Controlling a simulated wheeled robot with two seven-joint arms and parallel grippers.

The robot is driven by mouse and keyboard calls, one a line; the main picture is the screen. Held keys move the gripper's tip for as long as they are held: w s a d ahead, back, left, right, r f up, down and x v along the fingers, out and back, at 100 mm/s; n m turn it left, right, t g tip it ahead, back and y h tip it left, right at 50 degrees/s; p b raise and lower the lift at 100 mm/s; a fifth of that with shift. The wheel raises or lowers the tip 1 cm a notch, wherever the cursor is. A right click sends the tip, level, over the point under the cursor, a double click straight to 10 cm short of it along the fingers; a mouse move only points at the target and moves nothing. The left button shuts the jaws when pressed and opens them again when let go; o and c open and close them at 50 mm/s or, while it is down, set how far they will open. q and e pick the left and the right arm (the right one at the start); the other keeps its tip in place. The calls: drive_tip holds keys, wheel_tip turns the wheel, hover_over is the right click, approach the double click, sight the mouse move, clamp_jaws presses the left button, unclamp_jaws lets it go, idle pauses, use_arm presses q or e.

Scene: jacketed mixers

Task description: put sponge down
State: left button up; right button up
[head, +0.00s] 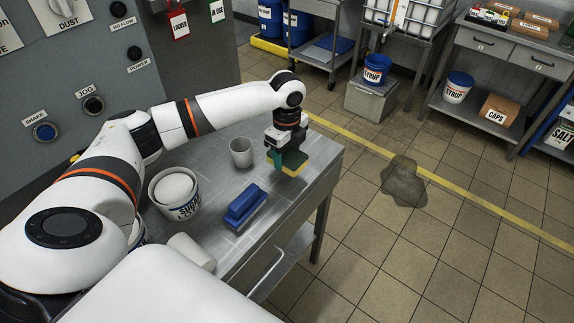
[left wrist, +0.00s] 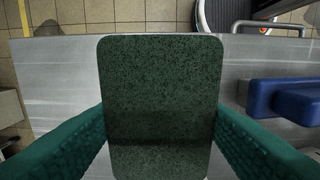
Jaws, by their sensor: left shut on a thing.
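My left gripper (head: 283,158) has teal fingers and is shut on the sponge (head: 295,168), which is yellow with a dark green side. It holds the sponge over the far right end of the steel table (head: 228,143). I cannot tell whether the sponge touches the table top. In the left wrist view the sponge's green face (left wrist: 160,95) fills the middle, with a teal finger on each side. My right gripper is not in view.
A grey cup (head: 241,152), a blue block-shaped object (head: 245,204) and a labelled white tub (head: 186,210) stand on the table near the gripper. A white cup (head: 192,250) is at the near edge. A dark puddle (head: 404,182) lies on the tiled floor.

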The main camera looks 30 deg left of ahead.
sight(287, 153)
use_arm(q)
drive_tip(key=shift+f+p, duration=0.35)
drive_tip(key=shift+f, duration=2.3)
drive_tip(key=o, duration=0.9)
drive_tip(key=shift+w+f, duration=0.1)
drive_tip(key=shift+o, duration=0.2)
drive_tip(key=shift+r, duration=0.35)
wheel_tip(287, 153, up, 12)
drive_tip(key=shift+f+b, duration=0.2)
drive_tip(key=shift+b, duration=0.8)
